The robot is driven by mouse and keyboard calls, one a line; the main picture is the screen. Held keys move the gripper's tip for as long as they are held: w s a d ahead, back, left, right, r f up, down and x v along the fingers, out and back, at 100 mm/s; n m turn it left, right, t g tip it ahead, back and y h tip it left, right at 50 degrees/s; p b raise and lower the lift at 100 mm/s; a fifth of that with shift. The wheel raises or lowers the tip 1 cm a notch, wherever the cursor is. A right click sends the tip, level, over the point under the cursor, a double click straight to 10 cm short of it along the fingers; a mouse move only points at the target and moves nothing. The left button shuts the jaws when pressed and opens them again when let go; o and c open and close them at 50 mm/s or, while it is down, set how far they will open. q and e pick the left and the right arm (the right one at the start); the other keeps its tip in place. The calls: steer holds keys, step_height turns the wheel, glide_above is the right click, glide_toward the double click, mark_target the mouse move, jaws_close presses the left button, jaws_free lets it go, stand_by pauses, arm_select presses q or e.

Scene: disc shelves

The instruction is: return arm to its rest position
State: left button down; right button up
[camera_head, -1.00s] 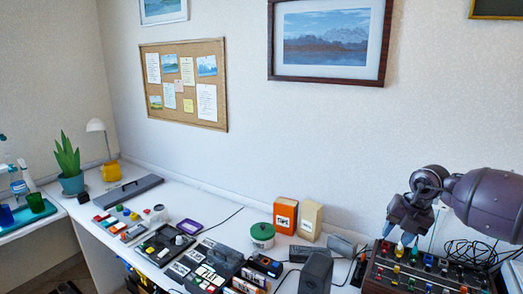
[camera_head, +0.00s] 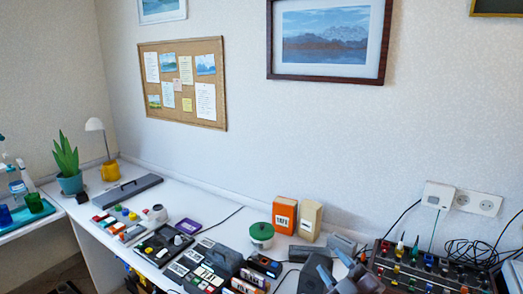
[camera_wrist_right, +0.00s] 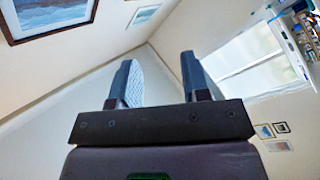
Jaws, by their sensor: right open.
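My right gripper (camera_head: 335,264) is low at the bottom edge of the head view, in front of the right part of the desk. Only its dark fingers and part of its body show there. In the right wrist view my right gripper (camera_wrist_right: 156,75) has its two dark fingers well apart, with nothing between them. My left gripper is not in view.
The white desk (camera_head: 208,203) holds a dark control panel (camera_head: 425,268) with knobs at right, orange (camera_head: 284,215) and cream (camera_head: 310,221) boxes, a green-lidded pot (camera_head: 262,235), and several devices. A wall socket (camera_head: 477,203) is above the panel.

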steer(key=s+d+f+m+g+h, duration=0.2)
steer(key=s+d+f+m+h, duration=0.4)
steer(key=m+h, duration=0.25)
steer(key=s+d+f+m+g, duration=0.2)
steer(key=s+f+g, duration=0.15)
steer(key=s, duration=0.45)
steer(key=s+d+f+m+g, duration=0.2)
steer(key=s+f+g, duration=0.1)
steer(key=s+g, duration=0.3)
steer(key=s+d+f+m+g, duration=0.2)
steer(key=s+f+g, duration=0.15)
steer(key=s, duration=0.55)
arm_select(q)
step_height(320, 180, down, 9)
steer(key=b, duration=0.9)
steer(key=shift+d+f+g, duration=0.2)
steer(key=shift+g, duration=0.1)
arm_select(e)
steer(key=w+f+t, duration=0.3)
steer(key=f+t, duration=0.1)
steer(key=f, duration=0.6)
steer(key=w+f+n+t, duration=0.1)
steer(key=w+f+t, duration=0.3)
steer(key=f, duration=0.6)
steer(key=shift+w, duration=0.15)
steer(key=shift+a, duration=0.1)
